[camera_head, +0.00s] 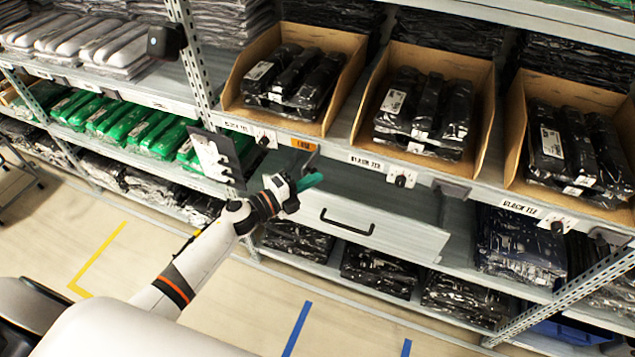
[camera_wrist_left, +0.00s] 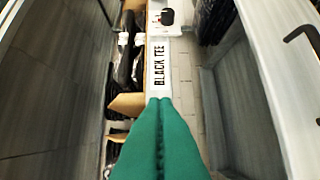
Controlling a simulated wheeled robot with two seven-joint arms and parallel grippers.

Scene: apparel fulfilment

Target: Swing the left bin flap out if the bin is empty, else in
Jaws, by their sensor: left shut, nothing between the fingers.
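The left cardboard bin (camera_head: 232,92) on the upper shelf holds black wrapped packages (camera_head: 290,75), so it is not empty. A thin dark plate (camera_head: 309,163), seemingly the left flap seen nearly edge-on, juts outward beside that label. My left gripper (camera_head: 311,182) has green fingers, is shut and empty, and is just below this plate; I cannot tell if they touch. In the left wrist view the shut fingers (camera_wrist_left: 160,112) point along a BLACK TEE label (camera_wrist_left: 159,65). My right gripper is not in view.
Middle (camera_head: 362,130) and right (camera_head: 512,165) bins also hold black packages. Grey flaps (camera_head: 452,188) hang near them. A grey drawer (camera_head: 390,228) with a black handle (camera_head: 347,222) projects below my gripper. A pale notched panel (camera_head: 213,157) stands left of my forearm.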

